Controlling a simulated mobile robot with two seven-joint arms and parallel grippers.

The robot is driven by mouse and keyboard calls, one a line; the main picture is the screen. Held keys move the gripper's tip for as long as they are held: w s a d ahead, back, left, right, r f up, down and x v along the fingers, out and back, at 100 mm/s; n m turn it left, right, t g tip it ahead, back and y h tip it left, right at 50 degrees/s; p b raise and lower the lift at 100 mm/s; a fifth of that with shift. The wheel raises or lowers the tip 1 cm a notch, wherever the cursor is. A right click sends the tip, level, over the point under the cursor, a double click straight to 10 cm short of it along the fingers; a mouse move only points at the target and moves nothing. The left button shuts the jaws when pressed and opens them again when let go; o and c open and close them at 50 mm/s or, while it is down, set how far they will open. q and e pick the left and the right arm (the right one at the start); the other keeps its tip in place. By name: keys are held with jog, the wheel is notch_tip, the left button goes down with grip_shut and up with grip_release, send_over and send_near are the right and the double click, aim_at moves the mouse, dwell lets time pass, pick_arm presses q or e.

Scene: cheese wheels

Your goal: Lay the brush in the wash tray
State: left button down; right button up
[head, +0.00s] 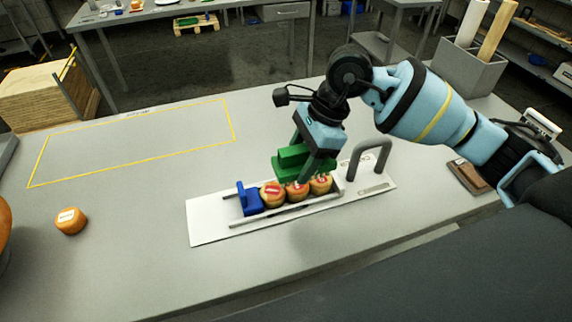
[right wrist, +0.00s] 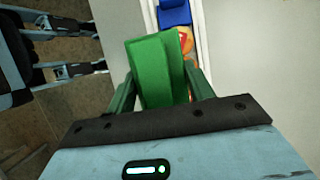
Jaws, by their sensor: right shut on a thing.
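My right gripper (head: 307,158) is shut on a green block (head: 291,157), held over the row of small cheese wheels. In the right wrist view the green block (right wrist: 158,72) stands between the two fingers. A brown, flat item (head: 467,177) lies on the table at the right, below my right arm; it may be the brush, but I cannot tell for sure. I cannot make out a clear wash tray; a grey edge (head: 7,152) at the far left may be part of one. My left gripper is not in view.
A white board (head: 208,222) with rails carries 3 orange cheese wheels (head: 297,191), a blue block (head: 248,198) and a grey handle (head: 368,158). A loose cheese wheel (head: 70,221) sits at left. The yellow-outlined area (head: 135,142) is clear. A grey bin (head: 465,70) stands at the back right.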

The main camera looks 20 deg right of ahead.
aim_at(322, 171)
jog(key=n, duration=0.1)
jog(key=f+n+g, duration=0.1)
jog(key=s+n, duration=0.1)
jog(key=n, duration=0.1)
jog(key=shift+s+d+f+g, duration=0.1)
jog(key=shift+d+f+g, duration=0.15)
jog(key=shift+d+g, duration=0.05)
jog(key=s+n+g+h, duration=0.1)
jog(key=n, duration=0.2)
jog(key=d+f+n+h, duration=0.1)
jog(key=n, duration=0.2)
jog(key=s+d+f+n+g, duration=0.1)
jog(key=n, duration=0.2)
jog(key=shift+s+d+f+n+g+h, duration=0.25)
jog(key=shift+s+n+g+h, duration=0.05)
jog(key=shift+s+h, duration=0.1)
jog(key=n, duration=0.1)
jog(key=d+n+h, duration=0.1)
jog(key=n, duration=0.1)
jog(key=s+n, duration=0.1)
jog(key=shift+s+d+f+n+h, duration=0.1)
jog(key=shift+d+f+n+h, duration=0.2)
jog(key=shift+d+f+h, duration=0.1)
